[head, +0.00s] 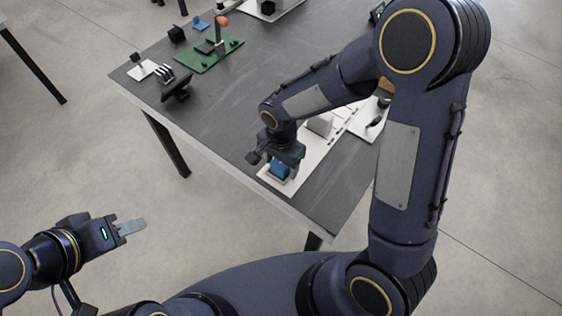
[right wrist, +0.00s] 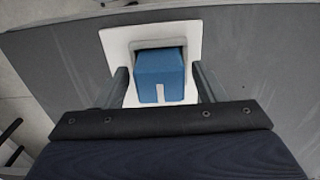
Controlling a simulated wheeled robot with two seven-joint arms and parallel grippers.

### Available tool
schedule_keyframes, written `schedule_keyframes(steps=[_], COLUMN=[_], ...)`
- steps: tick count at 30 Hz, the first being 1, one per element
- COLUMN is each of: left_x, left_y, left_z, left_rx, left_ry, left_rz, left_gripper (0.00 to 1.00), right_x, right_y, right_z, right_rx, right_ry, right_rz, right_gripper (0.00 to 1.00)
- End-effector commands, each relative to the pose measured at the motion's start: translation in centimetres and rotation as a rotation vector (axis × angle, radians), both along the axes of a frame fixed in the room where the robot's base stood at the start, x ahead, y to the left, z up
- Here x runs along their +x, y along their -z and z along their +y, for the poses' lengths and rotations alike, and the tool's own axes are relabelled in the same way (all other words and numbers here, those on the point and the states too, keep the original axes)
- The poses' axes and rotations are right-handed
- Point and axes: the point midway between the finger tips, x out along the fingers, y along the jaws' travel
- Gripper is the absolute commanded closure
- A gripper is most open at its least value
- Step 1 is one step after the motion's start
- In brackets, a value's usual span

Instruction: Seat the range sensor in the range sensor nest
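The range sensor, a blue block with a pale slot mark (right wrist: 160,72), is between the fingers of my right gripper (right wrist: 160,72) in the right wrist view. A narrow strip of white shows between it and each finger, so the gripper is open around it. A grey rim, apparently the range sensor nest (right wrist: 143,44), shows behind the block; the seating depth is hidden. In the head view the blue block (head: 280,169) is under my right gripper (head: 279,166), at the near end of the white plate (head: 310,157). My left gripper (head: 133,227) is off the table, apparently empty.
A grey table (head: 230,110) carries a green board (head: 208,56) with an orange-topped post and several small dark parts at the back left. A light block (head: 321,125) stands on the white plate behind my right gripper. The table's near edge is close.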

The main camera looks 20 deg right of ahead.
Motion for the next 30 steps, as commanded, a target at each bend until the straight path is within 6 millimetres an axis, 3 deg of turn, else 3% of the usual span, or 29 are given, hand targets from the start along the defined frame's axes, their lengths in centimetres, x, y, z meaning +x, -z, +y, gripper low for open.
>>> schedule_keyframes(steps=[11,24,30], left_x=[0.0,0.0,0.0], left_y=[-0.4,-0.8,-0.8], left_z=[0.0,0.0,0.0], left_rx=[0.000,0.000,0.000], left_ry=[0.000,0.000,0.000], left_rz=[0.000,0.000,0.000], left_gripper=[0.64,0.64,0.64], right_x=[0.1,0.1,0.0], right_y=[-1.1,-10.0,-12.0], right_z=[0.0,0.0,0.0], right_rx=[0.000,0.002,0.001], right_ry=[0.001,0.000,0.000], right_rz=[-0.003,-0.005,-0.002], right_gripper=[0.37,0.37,0.37])
